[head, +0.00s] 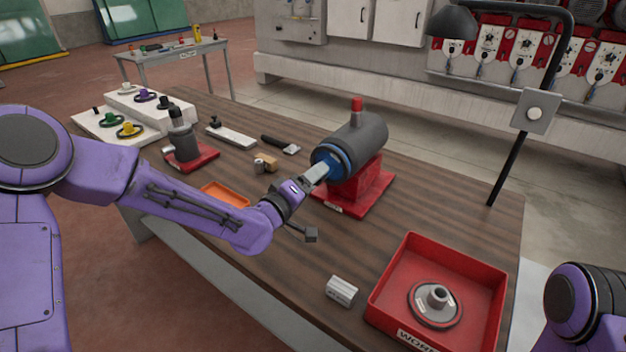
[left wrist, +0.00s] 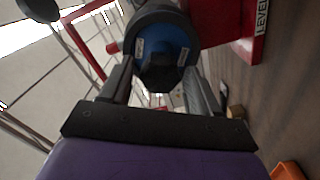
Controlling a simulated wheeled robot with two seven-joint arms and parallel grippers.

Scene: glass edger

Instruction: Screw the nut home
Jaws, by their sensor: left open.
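A grey motor-like cylinder (head: 362,135) with a blue front face lies on a red stand (head: 362,185) on the bench. In the left wrist view the blue face (left wrist: 172,40) fills the top middle, and a dark, angular piece that looks like the nut (left wrist: 160,76) sits in front of it. My left gripper (head: 318,172) is at the blue face. Its two fingers (left wrist: 157,85) are apart, one on each side of the dark piece; whether they touch it I cannot tell. In the head view the gripper hides the nut. My right gripper is out of view.
A red tray (head: 388,275) with a flanged wheel (head: 436,302) stands at the front right, beside a light grey block (head: 341,291). A lamp (head: 505,160) rises at the right. An orange tray (head: 226,194), a red-based fixture (head: 190,157) and small tools lie to the left.

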